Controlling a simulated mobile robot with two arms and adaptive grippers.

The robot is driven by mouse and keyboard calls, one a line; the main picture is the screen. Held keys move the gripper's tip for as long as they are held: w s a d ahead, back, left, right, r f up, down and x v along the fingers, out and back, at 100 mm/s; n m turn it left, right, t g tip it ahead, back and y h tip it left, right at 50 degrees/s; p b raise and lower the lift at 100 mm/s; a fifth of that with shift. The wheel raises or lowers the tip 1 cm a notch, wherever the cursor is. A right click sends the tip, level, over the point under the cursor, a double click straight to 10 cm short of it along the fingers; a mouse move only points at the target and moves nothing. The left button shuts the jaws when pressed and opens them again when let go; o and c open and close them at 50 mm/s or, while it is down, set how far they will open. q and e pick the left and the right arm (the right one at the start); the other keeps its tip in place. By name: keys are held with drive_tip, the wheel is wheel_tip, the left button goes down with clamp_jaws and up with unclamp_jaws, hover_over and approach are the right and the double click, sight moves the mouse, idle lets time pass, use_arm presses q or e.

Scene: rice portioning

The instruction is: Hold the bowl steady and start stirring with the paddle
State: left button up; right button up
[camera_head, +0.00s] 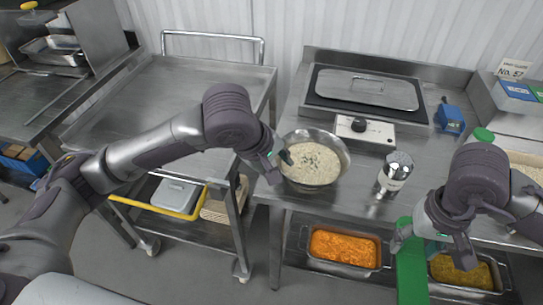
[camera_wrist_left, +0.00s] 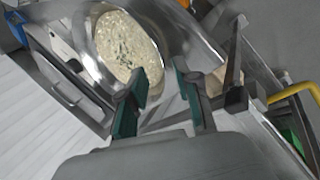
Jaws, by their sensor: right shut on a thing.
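A steel bowl (camera_head: 345,152) of pale, green-flecked rice stands near the counter's front left corner; the bowl also shows in the left wrist view (camera_wrist_left: 172,42). My left gripper (camera_head: 278,167) is at its left rim, one finger over the inside and one outside. In the left wrist view the fingers (camera_wrist_left: 160,97) are apart; I cannot tell whether they touch the rim. My right gripper (camera_head: 430,243) is at the right front, away from the bowl, shut on a long flat green thing (camera_head: 411,275), seemingly the paddle. Its lower end leaves the picture.
A steel shaker (camera_head: 395,172) stands right of the bowl, before a griddle (camera_head: 366,90) with its control box (camera_head: 366,130). Pans of orange (camera_head: 345,248) and yellow food (camera_head: 462,272) sit on the lower shelf. A mostly bare steel cart (camera_head: 150,95) stands at the left.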

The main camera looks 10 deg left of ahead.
use_arm(q)
drive_tip(key=x, duration=0.7)
drive_tip(key=shift+d+f, duration=0.1)
drive_tip(key=shift+c, duration=0.3)
clamp_jaws()
drive_tip(key=shift+w, duration=0.1)
drive_tip(key=shift+o, duration=0.6)
unclamp_jaws()
